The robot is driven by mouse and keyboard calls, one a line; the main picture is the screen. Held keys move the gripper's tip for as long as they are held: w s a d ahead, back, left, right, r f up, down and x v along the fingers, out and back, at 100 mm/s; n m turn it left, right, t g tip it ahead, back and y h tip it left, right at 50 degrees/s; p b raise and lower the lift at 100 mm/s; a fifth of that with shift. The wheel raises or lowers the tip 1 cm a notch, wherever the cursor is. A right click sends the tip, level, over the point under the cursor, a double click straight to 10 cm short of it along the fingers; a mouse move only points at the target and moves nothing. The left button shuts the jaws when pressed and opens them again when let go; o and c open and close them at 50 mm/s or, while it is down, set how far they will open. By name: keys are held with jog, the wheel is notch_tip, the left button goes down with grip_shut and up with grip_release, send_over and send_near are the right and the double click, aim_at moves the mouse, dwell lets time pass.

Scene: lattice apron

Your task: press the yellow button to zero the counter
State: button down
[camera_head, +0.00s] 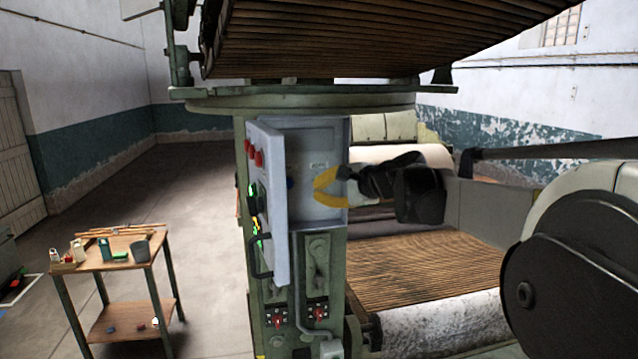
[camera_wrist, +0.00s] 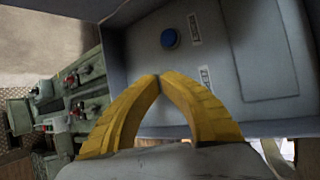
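The grey control box (camera_head: 318,140) on the green machine post stands with its door (camera_head: 277,210) swung open. Inside, a blue button (camera_wrist: 169,38) shows beside a small label (camera_wrist: 193,28) in the wrist view. A second label (camera_wrist: 205,78) lies below it, beside my fingers. I see no yellow button or counter in either view; my fingers cover part of the panel near the second label. My gripper (camera_wrist: 158,77) has yellow curved fingers with their tips together, nothing between them. In the head view my gripper (camera_head: 316,186) is at the box opening; contact cannot be told.
The open door carries red buttons (camera_head: 254,153) and a black handle (camera_head: 262,258) and stands left of my gripper. A slatted conveyor (camera_head: 430,262) runs to the right of the post. A wooden table (camera_head: 105,264) with small items stands at left, with free floor between.

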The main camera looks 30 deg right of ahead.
jog(key=s, duration=0.2)
jog(key=s+a, duration=0.1)
jog(key=s, duration=0.1)
jog(key=shift+s+a, duration=0.2)
jog(key=shift+s, duration=0.2)
dwell(0.4)
jog(key=s+a+f+n+g+b, duration=0.1)
jog(key=s+a+f+n+b, duration=0.35)
jog(key=f, duration=0.55)
jog(key=s+a+f+n+g+b, duration=0.15)
jog(key=s+a+f+b, duration=0.3)
jog(key=f+b, duration=0.45)
jog(key=s+a+f+n+g+b, duration=0.25)
jog(key=a+f+b, duration=0.35)
jog(key=f, duration=0.5)
jog(key=s+f+n+h+b, duration=0.1)
jog(key=s+f+n+b, duration=0.2)
jog(key=f, duration=0.5)
jog(key=s+a+f+n+h+b, duration=0.1)
jog(key=s+f+n+b, duration=0.2)
jog(key=s+f+b, duration=0.3)
jog(key=s+a+f+n+g+h+b, duration=0.1)
jog(key=s+f+n+b, duration=0.2)
jog(key=f, duration=0.9)
jog(key=s+b, duration=0.2)
jog(key=b, duration=0.2)
jog(key=shift+f+h, duration=0.2)
jog(key=shift+h, duration=0.1)
